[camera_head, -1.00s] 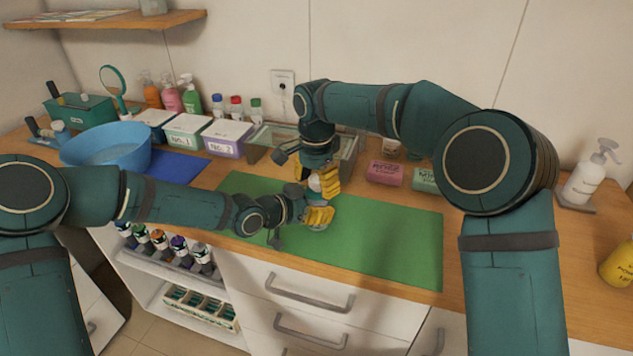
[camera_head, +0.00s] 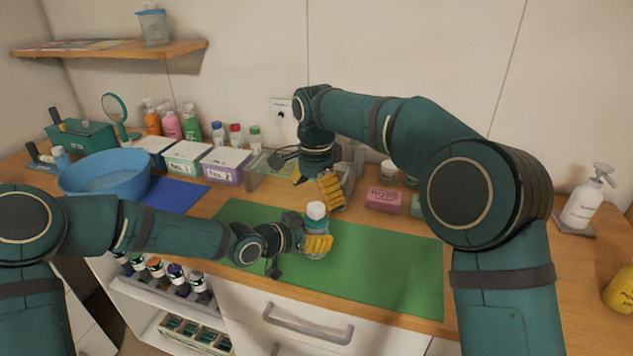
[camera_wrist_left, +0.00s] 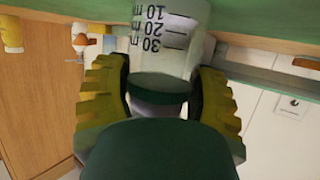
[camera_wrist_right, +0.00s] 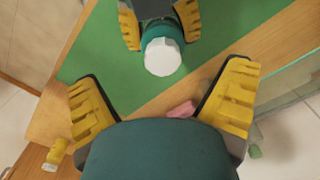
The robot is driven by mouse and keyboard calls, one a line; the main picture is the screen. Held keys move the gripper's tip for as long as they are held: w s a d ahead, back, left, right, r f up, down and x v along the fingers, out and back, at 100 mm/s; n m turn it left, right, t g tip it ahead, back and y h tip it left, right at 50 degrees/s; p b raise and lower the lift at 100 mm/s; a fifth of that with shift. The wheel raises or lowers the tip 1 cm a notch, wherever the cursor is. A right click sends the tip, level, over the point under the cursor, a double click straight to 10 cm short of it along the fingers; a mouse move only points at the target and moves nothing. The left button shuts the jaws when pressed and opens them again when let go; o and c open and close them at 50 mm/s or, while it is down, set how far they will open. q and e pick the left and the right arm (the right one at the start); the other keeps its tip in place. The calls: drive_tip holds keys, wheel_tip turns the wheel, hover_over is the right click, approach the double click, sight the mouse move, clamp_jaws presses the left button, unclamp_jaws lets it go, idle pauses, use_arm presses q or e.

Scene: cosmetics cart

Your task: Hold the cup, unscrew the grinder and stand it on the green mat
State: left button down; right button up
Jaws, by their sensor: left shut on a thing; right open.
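My left gripper (camera_head: 316,245) is shut on the clear cup (camera_head: 316,256), which stands upright at the green mat (camera_head: 385,260). In the left wrist view the cup (camera_wrist_left: 165,38) shows dark measuring marks between the yellow fingers. The grinder (camera_head: 316,211), with its white top, sits upright on the cup; the joint between them is mostly hidden by the fingers. My right gripper (camera_head: 314,184) is open and empty, above and behind the grinder. In the right wrist view the grinder's white top (camera_wrist_right: 163,57) lies ahead of the open fingers, apart from them.
A glass-walled tray (camera_head: 268,164) stands behind the mat, with a pink soap block (camera_head: 384,200) to its right. Lidded boxes (camera_head: 226,164) and a blue basin (camera_head: 106,173) are at the left. The mat's right part is clear.

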sight(317, 217)
drive_tip(key=shift+r+m, duration=0.35)
drive_tip(key=shift+m, duration=0.75)
drive_tip(key=shift+d+r+m, duration=0.1)
drive_tip(key=shift+r+m, duration=0.25)
drive_tip(key=shift+m, duration=0.25)
drive_tip(key=shift+w+r+m, duration=0.1)
drive_tip(key=shift+r+m, duration=1.6)
drive_tip(key=shift+r, duration=0.15)
wheel_tip(317, 217, down, 12)
drive_tip(key=shift+r, duration=0.1)
